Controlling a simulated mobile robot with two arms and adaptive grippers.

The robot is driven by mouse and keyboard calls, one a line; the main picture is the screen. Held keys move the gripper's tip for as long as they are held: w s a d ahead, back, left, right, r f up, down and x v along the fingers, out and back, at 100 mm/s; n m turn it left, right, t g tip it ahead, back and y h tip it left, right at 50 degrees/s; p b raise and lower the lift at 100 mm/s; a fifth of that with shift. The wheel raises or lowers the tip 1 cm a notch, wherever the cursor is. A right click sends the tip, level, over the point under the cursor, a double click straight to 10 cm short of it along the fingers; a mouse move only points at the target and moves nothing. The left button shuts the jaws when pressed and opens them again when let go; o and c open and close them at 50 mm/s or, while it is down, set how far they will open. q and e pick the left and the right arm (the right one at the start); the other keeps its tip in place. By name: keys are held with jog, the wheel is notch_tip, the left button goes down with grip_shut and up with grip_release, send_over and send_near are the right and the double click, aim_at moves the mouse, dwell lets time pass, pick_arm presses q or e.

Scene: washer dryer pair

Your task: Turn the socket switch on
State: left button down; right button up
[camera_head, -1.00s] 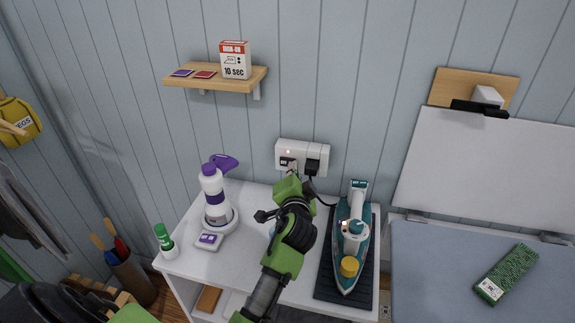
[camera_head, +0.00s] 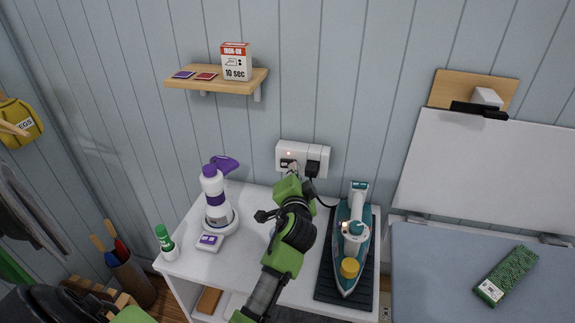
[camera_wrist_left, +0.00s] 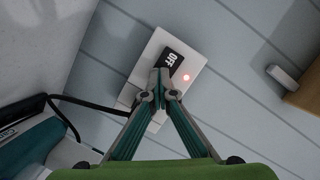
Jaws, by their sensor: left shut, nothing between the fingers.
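The white socket (camera_head: 284,147) is mounted on the panelled wall above the small table. Its dark switch (camera_wrist_left: 174,56) reads "OFF" in the left wrist view, and a red light (camera_wrist_left: 187,77) glows beside it. My left gripper (camera_wrist_left: 161,76) is shut and empty, with its fingertips at the lower end of the switch and overlapping it in view. I cannot tell whether they touch it. In the head view my left gripper (camera_head: 292,170) reaches up to the socket from below and partly hides it. My right gripper is not in view.
A black plug (camera_head: 312,169) sits in the socket's right side, its cable leading toward the teal iron (camera_head: 340,262) on a dark mat. A spray bottle (camera_head: 214,192) stands on the table's left. A wooden shelf (camera_head: 225,85) is above. An ironing board (camera_head: 430,260) is at right.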

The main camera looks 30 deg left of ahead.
pick_arm(q)
jog(key=shift+r, duration=0.1)
dwell(0.4)
jog(key=shift+s+d+p, duration=0.2)
jog(key=shift+s, duration=0.6)
jog(key=shift+s+d+p, duration=0.2)
jog(key=shift+s+d, duration=0.05)
jog(key=shift+s, duration=0.5)
jog(key=shift+s+d+p, duration=0.2)
jog(key=shift+s, duration=0.6)
notch_tip(320, 180, up, 10)
